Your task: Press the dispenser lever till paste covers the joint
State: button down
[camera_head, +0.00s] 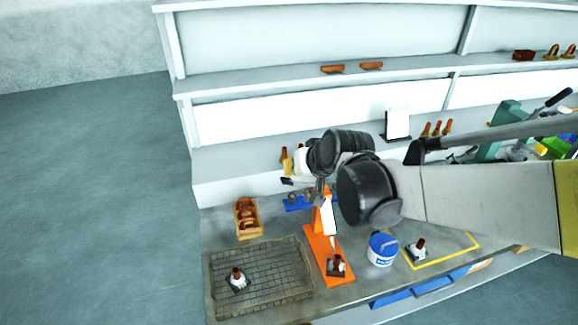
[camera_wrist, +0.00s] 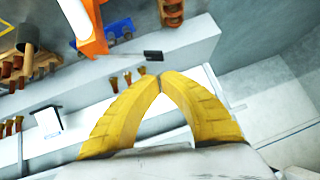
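The dispenser (camera_head: 326,217) is an orange stand with a white body on an orange base, with its nozzle above a joint (camera_head: 337,265), a copper-coloured pipe in a grey block. Whether paste is on the joint is too small to tell. The lever's black end (camera_wrist: 153,55) sticks out from the dispenser in the wrist view; it also shows in the head view (camera_head: 287,181). My gripper (camera_wrist: 160,81) has yellow fingers whose tips meet, with nothing between them. The tips appear close to the lever's end; contact cannot be told. In the head view my wrist hides part of the gripper.
A mesh belt (camera_head: 292,255) with another joint (camera_head: 237,279) lies at left. A blue-and-white tub (camera_head: 382,250) and a joint in a yellow outline (camera_head: 418,250) stand at right. A wooden crate (camera_head: 258,224) and blue rack (camera_head: 292,206) sit behind. Shelves (camera_head: 230,170) rise at the back.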

jog(key=v, duration=0.4)
jog(key=shift+p, duration=0.3)
dwell(0.6)
jog(key=d+p, duration=0.1)
jog(key=w+d+r+y+p, duration=0.1)
jog(key=d, duration=0.1)
jog(key=d+r+m+y+p, duration=0.1)
jog(key=shift+w+d+r, duration=0.1)
jog(key=shift+w+d, duration=0.1)
jog(key=shift+d, duration=0.2)
